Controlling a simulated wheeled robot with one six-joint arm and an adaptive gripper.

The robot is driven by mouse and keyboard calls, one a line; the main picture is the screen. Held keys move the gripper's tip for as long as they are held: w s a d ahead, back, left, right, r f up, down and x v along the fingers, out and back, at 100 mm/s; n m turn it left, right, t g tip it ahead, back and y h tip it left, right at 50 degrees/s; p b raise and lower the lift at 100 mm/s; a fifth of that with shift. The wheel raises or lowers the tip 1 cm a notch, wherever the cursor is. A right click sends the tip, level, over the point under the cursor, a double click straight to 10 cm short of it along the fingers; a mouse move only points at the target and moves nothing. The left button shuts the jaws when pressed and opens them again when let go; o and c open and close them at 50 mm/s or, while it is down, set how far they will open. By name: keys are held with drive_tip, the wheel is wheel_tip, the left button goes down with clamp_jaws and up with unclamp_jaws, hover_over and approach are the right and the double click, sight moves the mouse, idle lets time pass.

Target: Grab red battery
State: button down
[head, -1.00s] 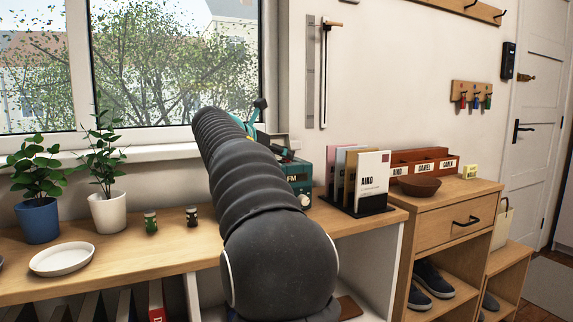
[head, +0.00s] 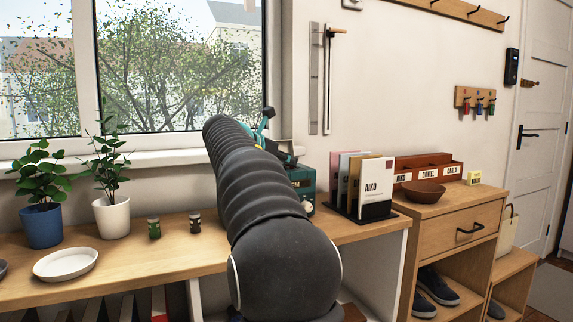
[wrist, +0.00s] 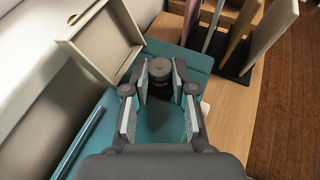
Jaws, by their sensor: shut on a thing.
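My gripper (wrist: 161,82) shows in the wrist view, its pads on both sides of a dark, upright cylinder with a grey cap (wrist: 158,68). It is shut on this cylinder, which looks like a battery; no red shows on it. The gripper is over a teal radio (wrist: 198,60) with a raised, cream-coloured open lid (wrist: 95,45). The radio also shows in the head view (head: 306,185), partly behind my arm. A green-banded battery (head: 154,229) and a dark battery (head: 195,223) stand on the shelf in the head view. The gripper itself is mostly hidden there.
A letter holder with upright cards (head: 372,190) stands right of the radio. A white plate (head: 65,264) and two potted plants (head: 41,226) are at left on the wooden shelf top (head: 125,258). A brown bowl (head: 425,192) sits on the cabinet at right.

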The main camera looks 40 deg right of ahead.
wheel_tip(320, 180, up, 10)
idle(0.7)
